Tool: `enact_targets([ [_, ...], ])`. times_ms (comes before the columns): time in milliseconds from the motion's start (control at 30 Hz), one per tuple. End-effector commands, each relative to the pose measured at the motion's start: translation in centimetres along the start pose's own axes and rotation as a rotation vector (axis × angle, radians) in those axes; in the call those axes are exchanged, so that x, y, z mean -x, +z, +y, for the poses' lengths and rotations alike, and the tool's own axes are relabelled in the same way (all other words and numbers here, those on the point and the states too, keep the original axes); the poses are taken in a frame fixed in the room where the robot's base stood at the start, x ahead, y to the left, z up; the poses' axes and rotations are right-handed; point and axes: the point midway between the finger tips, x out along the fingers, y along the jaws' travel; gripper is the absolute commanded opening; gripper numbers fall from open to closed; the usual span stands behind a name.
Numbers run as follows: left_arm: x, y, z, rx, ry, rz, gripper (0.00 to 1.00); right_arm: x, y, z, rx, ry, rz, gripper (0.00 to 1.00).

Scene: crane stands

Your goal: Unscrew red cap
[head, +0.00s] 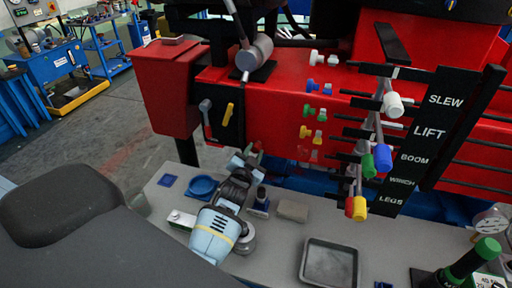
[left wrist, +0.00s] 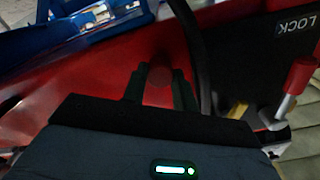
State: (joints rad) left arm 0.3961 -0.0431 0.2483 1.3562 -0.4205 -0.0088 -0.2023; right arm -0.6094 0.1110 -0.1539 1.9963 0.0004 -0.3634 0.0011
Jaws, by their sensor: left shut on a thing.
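The red cap (left wrist: 159,86) is a round red shape between the two dark fingers of my left gripper (left wrist: 159,92) in the left wrist view. The fingers are shut on its sides. In the head view my left gripper (head: 250,158) reaches up over the grey bench against the lower part of the red crane body. There the cap is mostly hidden by the gripper and its surroundings, and the thread under it cannot be seen. My right gripper is in neither view.
A red-handled lever (left wrist: 294,88) stands right of the fingers in the wrist view. The grey bench holds a blue dish (head: 202,187), a beige block (head: 293,211), a metal tray (head: 329,265) and a green-topped bottle (head: 474,258). Coloured control levers (head: 383,158) hang at right.

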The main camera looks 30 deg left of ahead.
Motion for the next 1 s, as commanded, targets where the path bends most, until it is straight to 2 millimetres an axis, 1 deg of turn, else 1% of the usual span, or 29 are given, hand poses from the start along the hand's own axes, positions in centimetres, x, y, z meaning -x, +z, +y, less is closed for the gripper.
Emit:
enact_targets([
  [267, 0.1, 0.0, 0.0, 0.005, 0.000, 0.000, 0.00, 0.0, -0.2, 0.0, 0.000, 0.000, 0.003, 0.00],
  [367, 0.1, -0.1, -0.1, 0.086, -0.001, 0.001, 0.00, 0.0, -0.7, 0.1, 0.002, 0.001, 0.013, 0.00],
  [500, 0.1, -0.2, -0.1, 0.305, -0.001, 0.003, 0.00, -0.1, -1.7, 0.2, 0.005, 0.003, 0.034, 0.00],
  [600, 0.2, -0.2, -0.1, 0.415, -0.001, 0.002, 0.00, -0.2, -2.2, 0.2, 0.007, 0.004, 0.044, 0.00],
  [700, 0.2, -0.1, 0.0, 0.454, 0.000, 0.001, 0.00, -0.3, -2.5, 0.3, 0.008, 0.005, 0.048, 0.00],
  [933, 0.2, 0.0, 0.0, 0.457, 0.000, 0.000, 0.00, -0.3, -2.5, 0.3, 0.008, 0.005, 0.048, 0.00],
  [1000, 0.2, 0.0, 0.0, 0.500, 0.000, 0.000, 0.00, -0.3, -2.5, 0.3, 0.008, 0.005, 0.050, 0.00],
])
